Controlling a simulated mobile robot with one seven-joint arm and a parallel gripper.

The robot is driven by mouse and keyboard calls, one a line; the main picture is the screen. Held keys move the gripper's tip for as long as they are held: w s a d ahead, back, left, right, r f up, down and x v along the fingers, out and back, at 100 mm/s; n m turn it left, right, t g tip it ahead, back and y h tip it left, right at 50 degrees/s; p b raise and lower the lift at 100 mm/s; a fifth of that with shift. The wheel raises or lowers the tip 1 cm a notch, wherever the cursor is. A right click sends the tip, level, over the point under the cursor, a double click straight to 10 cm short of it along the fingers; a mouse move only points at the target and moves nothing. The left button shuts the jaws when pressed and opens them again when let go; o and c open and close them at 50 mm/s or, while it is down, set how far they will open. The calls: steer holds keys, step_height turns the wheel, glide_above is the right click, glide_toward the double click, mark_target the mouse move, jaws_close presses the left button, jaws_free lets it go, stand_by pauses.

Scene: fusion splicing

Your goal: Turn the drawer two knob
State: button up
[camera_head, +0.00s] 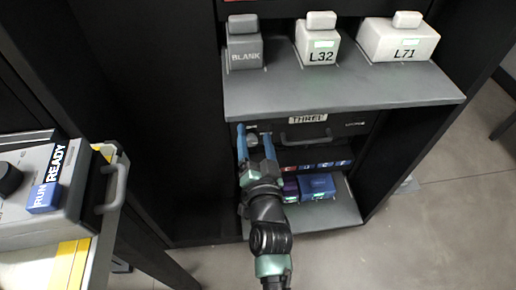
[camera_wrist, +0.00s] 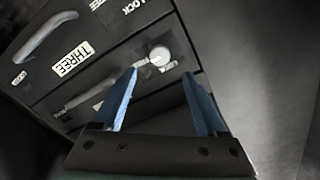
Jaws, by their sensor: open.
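No label reading two is legible. A round pale knob (camera_head: 252,139) is at the drawer front's left, by my finger tips; it also shows in the wrist view (camera_wrist: 160,55), just beyond the left finger tip. My gripper (camera_head: 256,138) is open, with blue fingers pointing at the cabinet. In the wrist view its fingers (camera_wrist: 160,72) are apart with nothing between them. Whether the left finger touches the knob I cannot tell.
The grey shelf (camera_head: 345,93) above holds blocks marked BLANK (camera_head: 245,58), L32 (camera_head: 320,52) and L71 (camera_head: 402,54). A blue box (camera_head: 317,186) and a purple box lie on a lower shelf. A cart with a RUN READY sign (camera_head: 47,180) stands at left.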

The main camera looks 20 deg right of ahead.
steer(key=shift+p+v, duration=0.45)
steer(key=shift+v, duration=2.05)
